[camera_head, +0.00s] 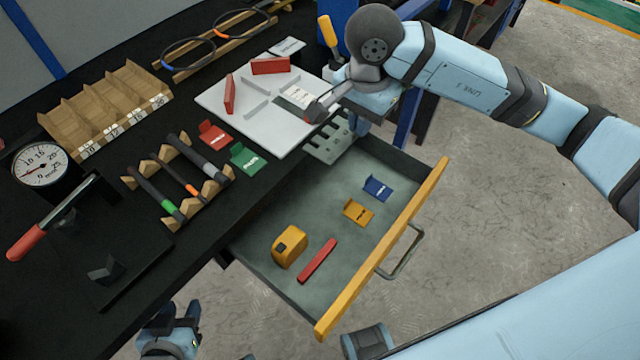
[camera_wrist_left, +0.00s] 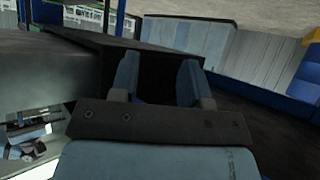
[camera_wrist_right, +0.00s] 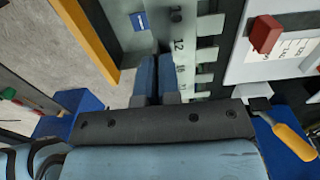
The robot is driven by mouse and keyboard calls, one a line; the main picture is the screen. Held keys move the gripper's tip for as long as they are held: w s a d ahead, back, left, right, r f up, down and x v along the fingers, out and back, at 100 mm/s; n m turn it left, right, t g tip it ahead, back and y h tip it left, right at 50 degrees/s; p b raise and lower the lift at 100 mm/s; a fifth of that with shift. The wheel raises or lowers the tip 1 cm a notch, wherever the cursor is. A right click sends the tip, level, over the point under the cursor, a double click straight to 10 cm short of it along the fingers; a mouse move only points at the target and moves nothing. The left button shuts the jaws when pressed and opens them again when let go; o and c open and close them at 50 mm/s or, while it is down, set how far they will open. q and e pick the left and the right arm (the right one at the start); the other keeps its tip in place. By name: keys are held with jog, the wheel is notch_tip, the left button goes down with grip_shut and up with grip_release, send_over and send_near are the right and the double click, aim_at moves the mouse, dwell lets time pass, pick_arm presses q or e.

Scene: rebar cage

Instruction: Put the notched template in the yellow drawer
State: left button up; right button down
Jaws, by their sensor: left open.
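The notched template (camera_head: 328,143) is a grey plate with notches along one edge. It is at the back corner of the open drawer with the yellow front (camera_head: 385,245), below my right gripper (camera_head: 358,124). In the right wrist view the template (camera_wrist_right: 182,45) shows its notches and printed numbers. My right gripper (camera_wrist_right: 157,75) has its fingers close together on the plate's edge. I cannot tell if the template touches the drawer floor. My left gripper (camera_head: 172,330) is low at the bottom left, away from the bench; in the left wrist view it (camera_wrist_left: 158,78) is open and empty.
The drawer holds a yellow tape measure (camera_head: 289,246), a red bar (camera_head: 317,261), a yellow label (camera_head: 357,212) and a blue label (camera_head: 377,188). A white board (camera_head: 235,110) with red blocks lies on the black bench. The drawer's middle floor is clear.

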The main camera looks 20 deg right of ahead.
jog(key=b, duration=0.1)
send_over(351, 193)
notch_tip(351, 193, down, 14)
jog(key=shift+f, duration=0.1)
notch_tip(351, 193, down, 4)
jog(key=shift+f+b, duration=0.2)
jog(key=shift+b, duration=0.2)
jog(key=shift+f, duration=0.3)
pick_arm(q)
jog(key=shift+d+f, duration=0.1)
jog(key=shift+d, duration=0.2)
pick_arm(e)
jog(key=shift+f, duration=0.2)
jog(key=c, duration=1.3)
grip_release()
jog(key=shift+c, duration=0.2)
pick_arm(q)
jog(key=shift+f, duration=0.2)
pick_arm(e)
jog(key=shift+r, duration=0.1)
